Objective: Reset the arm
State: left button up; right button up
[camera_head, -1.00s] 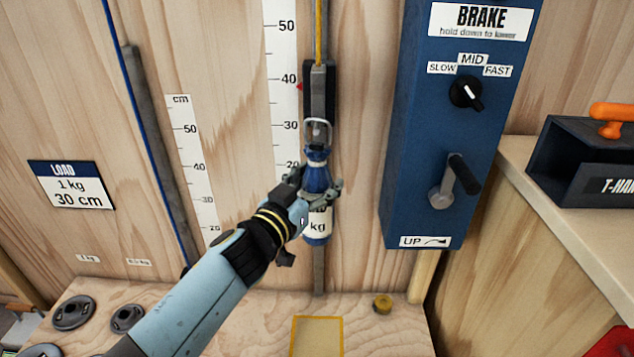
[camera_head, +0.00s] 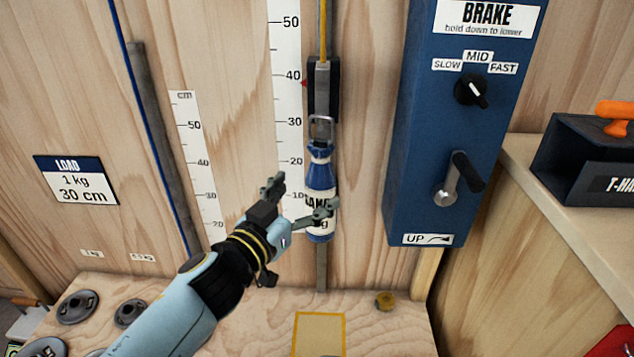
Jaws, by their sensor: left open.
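My left gripper (camera_head: 297,196) is open, with its two fingers spread apart, in the middle of the head view. It is just left of and in front of a blue and white weight bag (camera_head: 320,172). One fingertip overlaps the bag's label; I cannot tell whether it touches. The bag hangs upright by a metal clip (camera_head: 321,127) from a dark slider (camera_head: 323,89) on a vertical rail. The slider's red pointer is a little below the 40 mark. My right gripper is not in view.
A blue brake box (camera_head: 428,180) with a dial (camera_head: 471,90) and a crank (camera_head: 450,180) stands to the right. Grey weight discs (camera_head: 77,307) lie at the lower left. A yellow-edged pad (camera_head: 319,335) and a small brass piece (camera_head: 384,301) lie on the wooden shelf.

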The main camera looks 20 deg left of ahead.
pick_arm(q)
jog(key=v, duration=0.6)
jog(key=s+a+f+n+g+y, duration=0.1)
jog(key=s+a+f+g, duration=0.15)
jog(key=s+f, duration=0.55)
jog(key=s+a+f+n+g+y, duration=0.1)
jog(key=s+a+f+g+y, duration=0.2)
jog(key=f, duration=1)
jog(key=s+a+f+n+g, duration=0.1)
jog(key=s+a+f+g, duration=0.15)
jog(key=s+f, duration=0.6)
jog(key=s+a+f+g, duration=0.1)
jog(key=s+f+g, duration=0.2)
jog(key=s+f, duration=0.2)
jog(key=s+a+f+g, duration=0.1)
jog(key=s+f+g, duration=0.2)
jog(key=s, duration=0.9)
jog(key=s+a+f+m+g, duration=0.1)
jog(key=s+f+g, duration=0.2)
jog(key=s+f, duration=0.3)
jog(key=s, duration=0.3)
jog(key=shift+s+f+y, duration=0.15)
jog(key=shift+f+y, duration=0.15)
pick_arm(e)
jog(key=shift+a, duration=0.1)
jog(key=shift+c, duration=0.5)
